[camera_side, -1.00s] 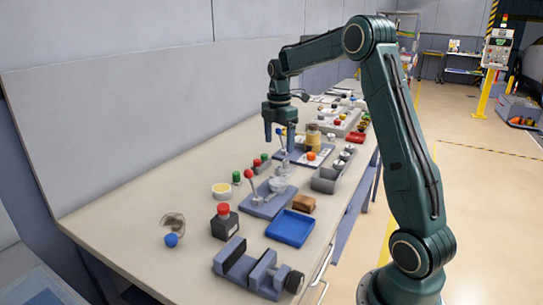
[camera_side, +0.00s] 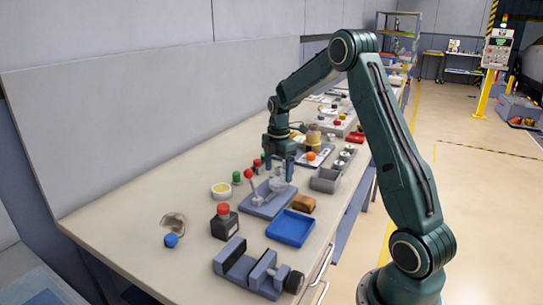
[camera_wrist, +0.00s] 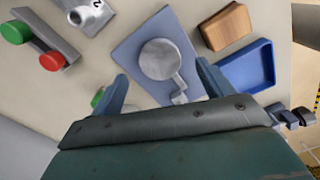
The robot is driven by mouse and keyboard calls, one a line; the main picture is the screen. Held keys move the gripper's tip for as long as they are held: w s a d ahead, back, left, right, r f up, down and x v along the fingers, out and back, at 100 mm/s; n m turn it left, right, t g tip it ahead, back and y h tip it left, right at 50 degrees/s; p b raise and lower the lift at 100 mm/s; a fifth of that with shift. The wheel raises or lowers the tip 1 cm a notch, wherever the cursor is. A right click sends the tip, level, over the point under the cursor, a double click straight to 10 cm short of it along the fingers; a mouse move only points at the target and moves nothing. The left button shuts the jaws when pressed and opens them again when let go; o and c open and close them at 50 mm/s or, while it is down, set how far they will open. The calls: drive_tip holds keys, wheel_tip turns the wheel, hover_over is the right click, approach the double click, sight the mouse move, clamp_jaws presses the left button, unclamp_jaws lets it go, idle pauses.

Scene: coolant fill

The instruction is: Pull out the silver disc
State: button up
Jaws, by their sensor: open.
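The silver disc (camera_wrist: 160,59) is a round, flat-faced piece with a small stepped metal part at its lower right in the wrist view. It sits on a blue-grey base plate (camera_wrist: 126,50). In the side view the plate (camera_side: 262,207) is on the bench, and the disc is small and partly hidden near my fingers. My gripper (camera_wrist: 162,72) is open and empty, pointing down, with one finger on each side of the disc in the wrist view. In the side view my gripper (camera_side: 279,178) is low over the plate's far end. I cannot tell whether the fingers touch anything.
A blue tray (camera_wrist: 245,68) and a brown block (camera_wrist: 226,27) lie right of the plate. Red (camera_wrist: 52,61) and green (camera_wrist: 15,32) round caps stand to the left.

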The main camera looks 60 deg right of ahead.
sight(278, 182)
drive_tip(key=shift+f, duration=1.95)
drive_tip(key=shift+c, duration=0.2)
drive_tip(key=c, duration=1.1)
drive_tip(key=o, duration=0.3)
drive_tip(key=shift+c, duration=0.2)
drive_tip(key=shift+r, duration=0.5)
drive_tip(key=shift+r, duration=1.95)
